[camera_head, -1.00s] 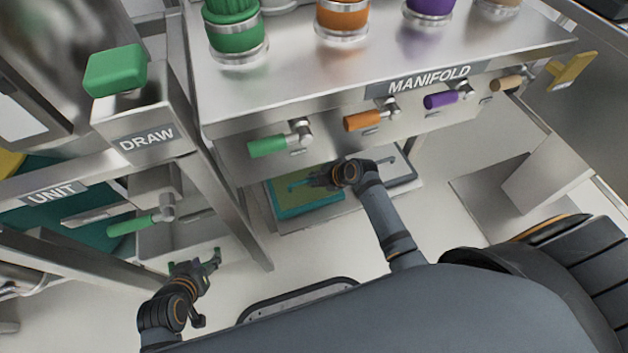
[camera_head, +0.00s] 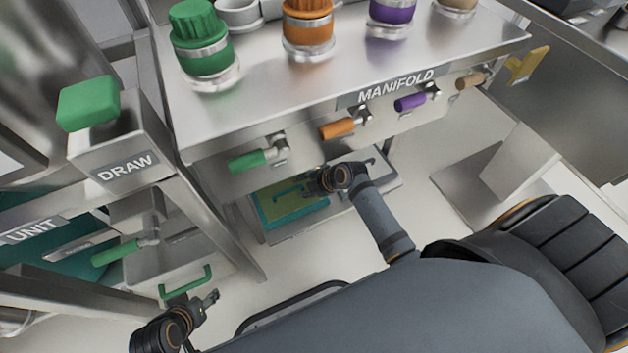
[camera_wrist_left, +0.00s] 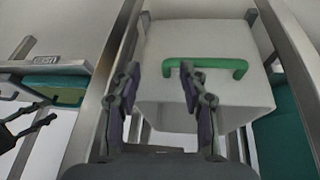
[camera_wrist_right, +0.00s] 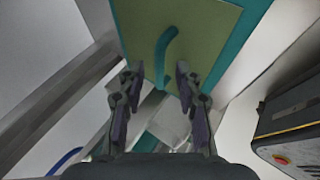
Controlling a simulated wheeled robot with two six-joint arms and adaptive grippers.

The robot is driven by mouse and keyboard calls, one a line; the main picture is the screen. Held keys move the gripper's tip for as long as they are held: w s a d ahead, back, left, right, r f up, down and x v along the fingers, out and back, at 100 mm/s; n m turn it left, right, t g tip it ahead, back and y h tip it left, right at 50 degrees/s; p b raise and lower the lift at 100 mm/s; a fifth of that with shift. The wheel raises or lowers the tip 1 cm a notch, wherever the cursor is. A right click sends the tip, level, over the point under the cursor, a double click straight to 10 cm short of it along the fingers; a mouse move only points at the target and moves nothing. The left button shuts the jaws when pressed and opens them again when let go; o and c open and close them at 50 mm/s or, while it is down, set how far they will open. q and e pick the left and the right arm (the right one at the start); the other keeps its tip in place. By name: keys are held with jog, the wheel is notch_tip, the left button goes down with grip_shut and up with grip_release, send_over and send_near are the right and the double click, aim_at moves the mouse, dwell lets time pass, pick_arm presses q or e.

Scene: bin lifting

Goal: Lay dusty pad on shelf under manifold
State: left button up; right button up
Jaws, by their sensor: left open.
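The dusty pad (camera_head: 283,209), teal with an olive top and a teal handle, lies flat on the shelf (camera_head: 300,231) under the manifold (camera_head: 300,135). My right gripper (camera_head: 312,185) is over the pad's right part. In the right wrist view my right gripper (camera_wrist_right: 158,75) has its fingers apart, with the end of the pad's handle (camera_wrist_right: 167,50) between or just beyond them. I cannot tell how near the handle is in depth. My left gripper (camera_head: 214,297) is open and empty, near the green handle (camera_head: 187,282) of a grey bin (camera_wrist_left: 200,100).
Coloured valve handles, such as the orange one (camera_head: 337,129), stick out from the manifold front. Pale floor is clear in front.

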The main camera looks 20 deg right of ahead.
jog(key=p+v, duration=0.3)
jog(key=v, duration=0.6)
pick_arm(q)
jog(key=r, duration=0.1)
jog(key=r+g, duration=0.1)
jog(key=a+r, duration=0.1)
jog(key=shift+s+a+r+g+y+b, duration=0.1)
jog(key=shift+s+r+g+y+b, duration=0.2)
jog(key=shift+g, duration=0.1)
pick_arm(e)
jog(key=s+d+f+m+g+h, duration=0.1)
jog(key=s+f+m+g+h, duration=0.2)
jog(key=s+m, duration=1.3)
jog(key=m+h, duration=0.1)
jog(key=m, duration=0.2)
jog(key=shift+f, duration=0.15)
jog(key=shift+d, duration=0.15)
